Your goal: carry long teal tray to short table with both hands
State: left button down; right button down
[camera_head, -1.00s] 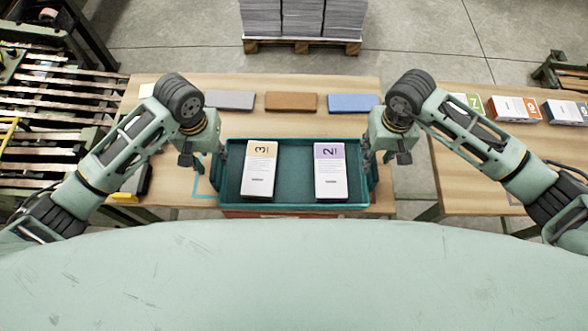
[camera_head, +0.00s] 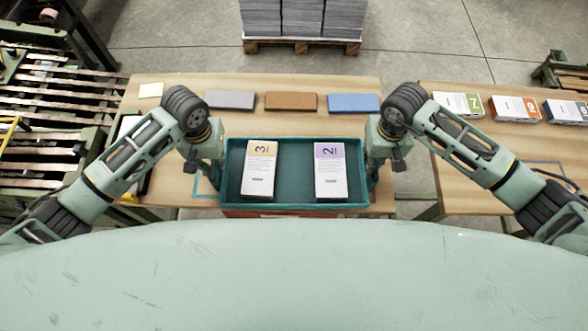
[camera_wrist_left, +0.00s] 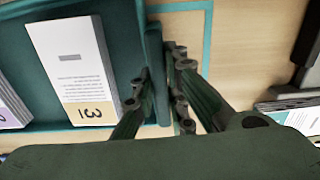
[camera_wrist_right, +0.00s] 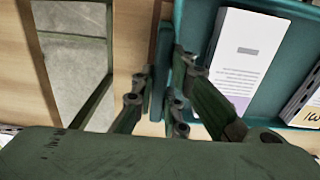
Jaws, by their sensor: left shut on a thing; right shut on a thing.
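The long teal tray (camera_head: 293,172) is at the front edge of the wooden table, in the middle of the head view. Whether it rests on the table or hangs just above it, I cannot tell. A booklet stack marked 3 (camera_head: 260,172) lies in its left part and one marked 2 (camera_head: 330,172) in its right part. My left gripper (camera_head: 217,172) is shut on the tray's left end wall; the wall shows between its fingers in the left wrist view (camera_wrist_left: 160,85). My right gripper (camera_head: 374,170) is shut on the right end wall, also seen in the right wrist view (camera_wrist_right: 161,92).
Grey (camera_head: 230,99), brown (camera_head: 291,102) and blue (camera_head: 353,103) blocks line the table (camera_head: 180,84) behind the tray. A second table (camera_head: 455,180) with several booklet stacks stands to the right, across a gap. A slatted roller conveyor (camera_head: 45,110) is at left, a loaded pallet (camera_head: 302,45) behind.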

pick_arm(q)
jog(key=shift+w+r, duration=0.1)
jog(key=shift+r, duration=0.2)
pick_arm(e)
jog(key=shift+w+r, duration=0.1)
jog(key=shift+r, duration=0.15)
